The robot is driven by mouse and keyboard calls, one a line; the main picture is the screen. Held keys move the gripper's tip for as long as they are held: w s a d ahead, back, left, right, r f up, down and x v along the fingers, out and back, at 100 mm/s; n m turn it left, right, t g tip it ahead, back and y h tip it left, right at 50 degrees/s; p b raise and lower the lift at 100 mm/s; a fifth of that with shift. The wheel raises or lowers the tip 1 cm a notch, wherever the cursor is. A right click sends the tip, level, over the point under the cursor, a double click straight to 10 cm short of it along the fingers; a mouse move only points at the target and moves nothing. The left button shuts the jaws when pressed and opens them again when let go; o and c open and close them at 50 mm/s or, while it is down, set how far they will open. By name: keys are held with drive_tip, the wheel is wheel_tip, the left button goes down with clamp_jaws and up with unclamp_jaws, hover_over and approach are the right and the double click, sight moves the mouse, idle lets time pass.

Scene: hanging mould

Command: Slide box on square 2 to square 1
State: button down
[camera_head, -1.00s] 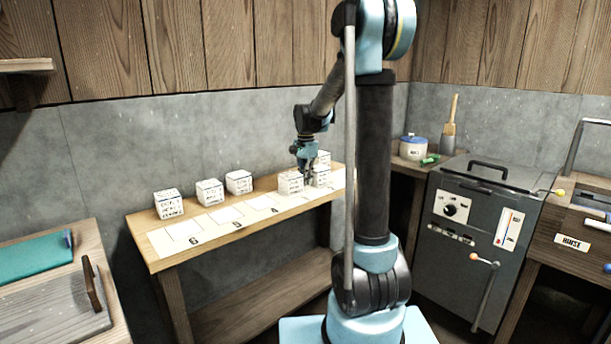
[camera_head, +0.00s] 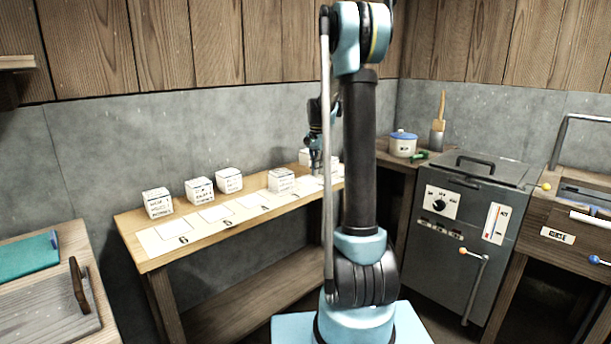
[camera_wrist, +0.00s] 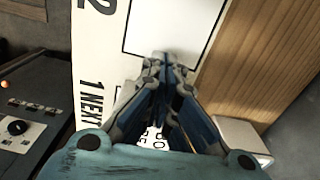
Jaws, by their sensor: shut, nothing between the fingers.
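The pale numbered strip (camera_head: 195,226) of squares runs along the wooden bench. In the wrist view the strip shows a "2" and "1 NEXT" (camera_wrist: 92,100), and the visible part of the outlined square beside the 2 (camera_wrist: 165,25) is bare. A white box with dark print (camera_wrist: 150,138) shows partly under my fingers, near the "1 NEXT" end; most of it is hidden. My gripper (camera_head: 316,172) is shut and empty, pointing down over the right part of the strip; its closed fingers (camera_wrist: 165,62) fill the wrist view's middle. Another white box (camera_head: 281,180) stands on the strip left of it.
White printed boxes (camera_head: 157,203), (camera_head: 199,190) and (camera_head: 229,180) stand along the bench's back edge. One more box (camera_head: 304,157) stands behind my gripper. My arm column hides the bench's right end. A dark machine (camera_head: 460,210) stands at right.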

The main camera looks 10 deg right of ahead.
drive_tip(key=shift+w+d, duration=0.8)
drive_tip(key=shift+d, duration=0.2)
